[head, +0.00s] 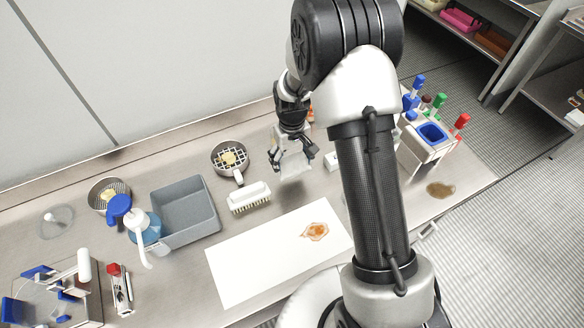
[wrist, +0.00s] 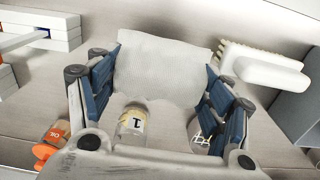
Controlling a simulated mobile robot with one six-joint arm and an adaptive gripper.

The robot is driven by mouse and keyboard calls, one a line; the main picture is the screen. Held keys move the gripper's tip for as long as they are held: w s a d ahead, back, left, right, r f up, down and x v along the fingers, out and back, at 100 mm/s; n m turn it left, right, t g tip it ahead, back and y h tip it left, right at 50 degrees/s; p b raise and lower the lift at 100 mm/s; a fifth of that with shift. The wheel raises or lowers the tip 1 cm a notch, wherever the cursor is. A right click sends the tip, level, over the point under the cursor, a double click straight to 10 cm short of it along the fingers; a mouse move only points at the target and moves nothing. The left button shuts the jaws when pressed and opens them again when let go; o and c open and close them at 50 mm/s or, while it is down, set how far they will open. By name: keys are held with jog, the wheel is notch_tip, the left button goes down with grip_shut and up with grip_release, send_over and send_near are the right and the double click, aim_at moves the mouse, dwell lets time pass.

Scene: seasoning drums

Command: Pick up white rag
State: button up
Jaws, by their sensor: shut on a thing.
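The white rag (head: 296,166) hangs from my gripper (head: 292,158) above the back middle of the steel counter in the head view. In the wrist view the rag (wrist: 165,68) is a pale, ribbed cloth spread between the two blue-padded fingers of my gripper (wrist: 165,95). The fingers stand apart with the cloth held between them. I cannot tell how far the rag is above the counter. The arm hides part of the counter behind it.
A white brush (head: 250,198) lies left of the rag, beside a grey bin (head: 180,212). A white board (head: 240,268) with an orange stain lies in front. A strainer (head: 228,157) stands behind the brush. A numbered jar (wrist: 132,122) shows beneath the gripper. A caddy (head: 425,140) stands right.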

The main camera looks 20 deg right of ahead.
aim_at(292, 158)
notch_tip(292, 158, up, 13)
jog(key=p, duration=0.2)
jog(key=shift+f, duration=0.1)
jog(key=o, duration=0.4)
jog(key=c, duration=0.4)
jog(key=shift+f, duration=0.1)
